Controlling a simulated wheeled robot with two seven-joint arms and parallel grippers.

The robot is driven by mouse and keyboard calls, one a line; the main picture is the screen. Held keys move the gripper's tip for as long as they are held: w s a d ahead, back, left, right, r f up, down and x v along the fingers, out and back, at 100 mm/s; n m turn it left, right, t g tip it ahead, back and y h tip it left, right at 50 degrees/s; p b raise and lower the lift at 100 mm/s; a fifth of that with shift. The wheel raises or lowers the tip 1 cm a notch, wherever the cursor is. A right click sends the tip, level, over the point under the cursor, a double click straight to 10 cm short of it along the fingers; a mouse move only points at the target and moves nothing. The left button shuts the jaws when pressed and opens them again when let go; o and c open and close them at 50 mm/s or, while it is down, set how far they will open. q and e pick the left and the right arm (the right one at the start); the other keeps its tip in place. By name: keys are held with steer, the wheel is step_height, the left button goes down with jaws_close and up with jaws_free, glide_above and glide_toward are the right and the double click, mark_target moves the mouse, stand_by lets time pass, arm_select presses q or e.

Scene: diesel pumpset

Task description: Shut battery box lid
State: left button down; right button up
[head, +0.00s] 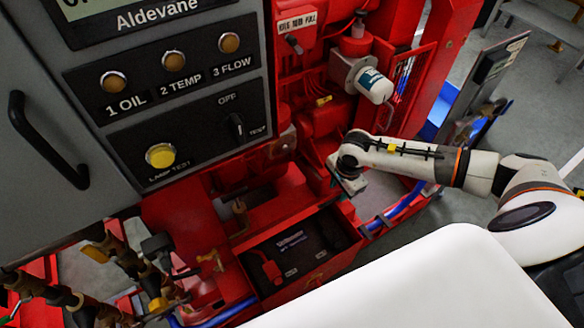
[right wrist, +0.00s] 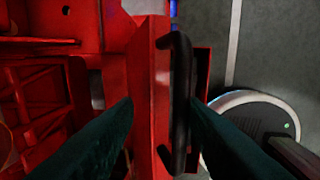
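The red battery box (head: 318,281) stands open low in the head view, with the dark battery (head: 297,247) and a red terminal cap showing inside. My right gripper (head: 350,184) is above the box's far right corner. In the right wrist view a black bar handle (right wrist: 180,100) stands on a red panel (right wrist: 148,100), which looks like the raised lid seen nearly edge-on. The right gripper's fingers (right wrist: 163,108) are apart on both sides of the handle. The right finger is close to it; contact cannot be told. My left gripper is not in view.
A grey control panel (head: 165,100) with lamps and a black handle fills the upper left. Red engine parts and a white filter (head: 373,84) stand behind the right gripper. Blue hoses (head: 400,207) run right of the box. Pipes and valves (head: 120,265) crowd the lower left.

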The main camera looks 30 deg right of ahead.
stand_by(0.3)
step_height(320, 180, up, 9)
steer(key=s+p, duration=0.2)
steer(key=p, duration=0.4)
steer(key=shift+f, duration=0.1)
stand_by(0.4)
